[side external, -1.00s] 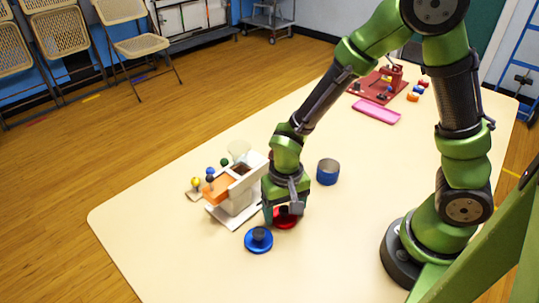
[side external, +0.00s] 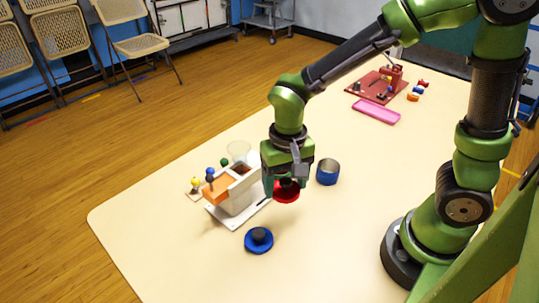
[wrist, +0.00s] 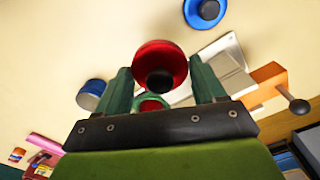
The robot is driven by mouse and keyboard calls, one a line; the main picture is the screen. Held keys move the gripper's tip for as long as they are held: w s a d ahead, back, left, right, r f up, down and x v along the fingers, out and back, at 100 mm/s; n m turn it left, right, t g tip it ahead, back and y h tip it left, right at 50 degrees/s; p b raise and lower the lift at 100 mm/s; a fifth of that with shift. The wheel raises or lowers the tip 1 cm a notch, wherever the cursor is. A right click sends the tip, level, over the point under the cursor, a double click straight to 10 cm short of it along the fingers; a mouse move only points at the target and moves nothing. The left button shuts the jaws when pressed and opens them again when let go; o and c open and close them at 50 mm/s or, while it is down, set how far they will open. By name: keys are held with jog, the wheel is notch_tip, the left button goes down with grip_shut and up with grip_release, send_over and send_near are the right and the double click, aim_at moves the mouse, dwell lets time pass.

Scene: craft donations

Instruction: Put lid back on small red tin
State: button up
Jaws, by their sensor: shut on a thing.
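A red lid (side external: 287,194) with a black knob hangs at the fingertips of my gripper (side external: 284,181), above the table. In the wrist view the red lid (wrist: 160,58) lies between the two green fingers of my gripper (wrist: 162,78), knob towards the camera. The exact contact is hard to see. Behind the lid in the wrist view, a small round red thing with a pale green rim (wrist: 152,104) shows partly; it may be the small red tin. No red tin can be made out in the side view, where my gripper may hide it.
An open blue tin (side external: 328,173) stands right of my gripper. A blue lid (side external: 259,241) lies flat at the front. A white and orange toy structure (side external: 235,188) stands close on the left. A pink tray (side external: 376,111) and a red board (side external: 372,89) lie farther back. The table's right middle is clear.

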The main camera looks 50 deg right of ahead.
aim_at(285, 178)
jog(key=r, duration=0.9)
jog(key=shift+w+d+r, duration=0.15)
jog(key=shift+w+r, duration=0.05)
jog(key=shift+r, duration=0.05)
jog(key=w+d+m, duration=0.6)
jog(key=w+d, duration=0.4)
jog(key=shift+w+d+f, duration=0.1)
jog(key=shift+d+f, duration=0.05)
jog(key=shift+f, duration=1.8)
jog(key=shift+w+d+f, duration=0.1)
jog(key=shift+f, duration=1.85)
jog(key=shift+w+d+f, duration=0.1)
jog(key=shift+d+f, duration=0.05)
jog(key=shift+f, duration=1.8)
jog(key=shift+f, duration=0.15)
jog(key=o, duration=1.1)
